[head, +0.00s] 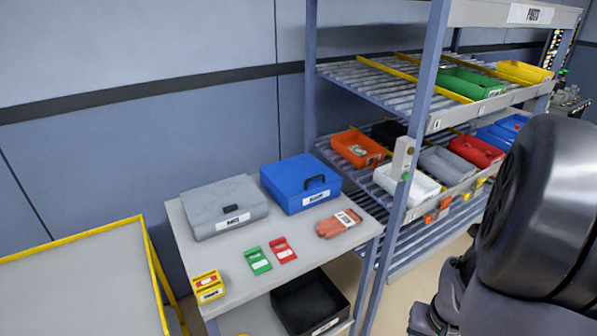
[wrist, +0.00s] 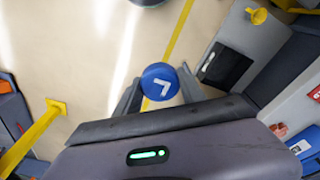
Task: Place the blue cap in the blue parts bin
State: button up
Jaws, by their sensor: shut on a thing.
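In the wrist view, my gripper (wrist: 160,88) is shut on the round blue cap (wrist: 160,81), which has a white angled mark on its top. The cap sits between the two fingertips, above the floor. In the head view, my dark arm fills the right side and the cap is not visible. A blue bin (head: 495,136) stands at the right end of the rack's middle shelf, partly hidden by my arm. I cannot read its label. My gripper is apart from the rack bins.
The rack holds orange (head: 358,148), white (head: 408,183), grey (head: 446,165), red (head: 476,151), green (head: 471,83) and yellow (head: 524,72) bins. A cart (head: 205,262) carries a grey case (head: 224,206), a blue case (head: 300,183) and gloves (head: 338,223). A rack post (head: 414,120) stands in front.

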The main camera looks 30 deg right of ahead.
jog(key=w+a+f+n+b, duration=0.15)
jog(key=w+a+n, duration=0.25)
jog(key=w+a, duration=0.5)
jog(key=w+a+f+n+b, duration=0.1)
jog(key=w+a+f+n, duration=0.15)
jog(key=w+a, duration=0.7)
jog(key=w+a+n+y, duration=0.1)
jog(key=w+a+n, duration=0.2)
jog(key=w+a, duration=0.2)
jog(key=shift+w+a+n+t+b, duration=0.3)
jog(key=shift+w+a+n+b, duration=0.1)
jog(key=shift+a, duration=0.75)
